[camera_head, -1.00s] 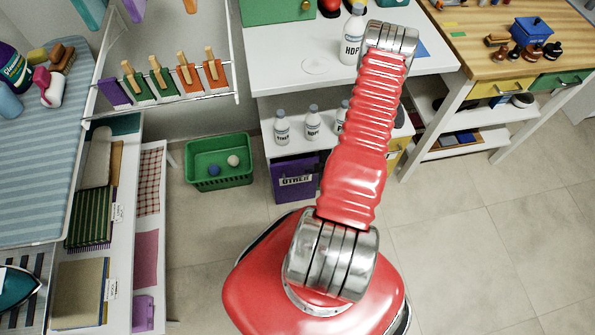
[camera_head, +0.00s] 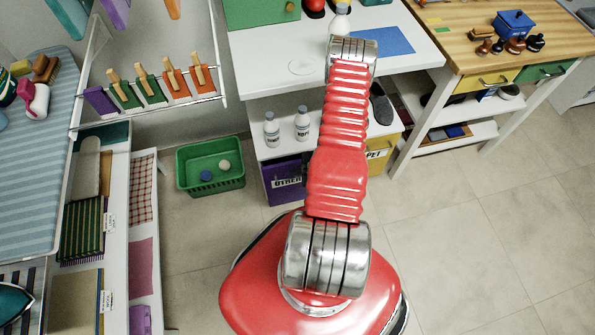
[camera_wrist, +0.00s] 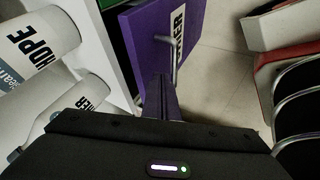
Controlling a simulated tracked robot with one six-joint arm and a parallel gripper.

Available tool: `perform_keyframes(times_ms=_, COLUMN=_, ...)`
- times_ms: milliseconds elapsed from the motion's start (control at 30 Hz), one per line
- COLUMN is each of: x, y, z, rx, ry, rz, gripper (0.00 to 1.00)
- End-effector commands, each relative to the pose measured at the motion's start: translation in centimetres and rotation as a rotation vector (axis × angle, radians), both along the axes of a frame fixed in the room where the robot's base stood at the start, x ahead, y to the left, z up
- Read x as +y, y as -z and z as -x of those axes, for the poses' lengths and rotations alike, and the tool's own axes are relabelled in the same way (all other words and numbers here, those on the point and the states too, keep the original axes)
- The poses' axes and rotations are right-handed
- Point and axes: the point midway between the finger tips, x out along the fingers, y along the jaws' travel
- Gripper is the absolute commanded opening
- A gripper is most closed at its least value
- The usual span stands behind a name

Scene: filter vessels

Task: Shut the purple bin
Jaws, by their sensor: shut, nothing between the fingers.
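The purple bin (camera_head: 283,181), labelled OTHER, is under the white table in the head view, partly hidden by my arm. In the wrist view its purple front (camera_wrist: 147,32) shows a white label and a metal bar handle. The front stands at an angle near the white shelf edge; how far open it is, I cannot tell. My gripper (camera_wrist: 163,84) is shut and empty, its dark fingers close to the lower end of the handle. Whether they touch the bin is unclear. My gripper is hidden behind my arm in the head view.
White bottles (camera_head: 271,129) stand on the shelf above the bin, close to my gripper's left in the wrist view (camera_wrist: 35,45). A green crate (camera_head: 181,170) with two balls is left of the bin. A yellow bin (camera_head: 385,150) is right. Tiled floor is clear at right.

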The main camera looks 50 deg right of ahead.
Motion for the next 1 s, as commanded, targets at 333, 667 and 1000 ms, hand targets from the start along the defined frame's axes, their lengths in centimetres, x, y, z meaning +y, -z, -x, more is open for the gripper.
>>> perform_keyframes(times_ms=333, x=0.2, y=2.9, z=-2.1, rx=0.001, ry=0.0, rz=-0.001, gripper=0.0)
perform_keyframes(times_ms=667, x=0.2, y=3.1, z=-2.3, rx=0.0, ry=0.001, rz=-0.001, gripper=0.0)
perform_keyframes(times_ms=1000, x=0.1, y=3.1, z=-4.1, rx=0.0, ry=-0.022, rz=0.001, gripper=0.0)
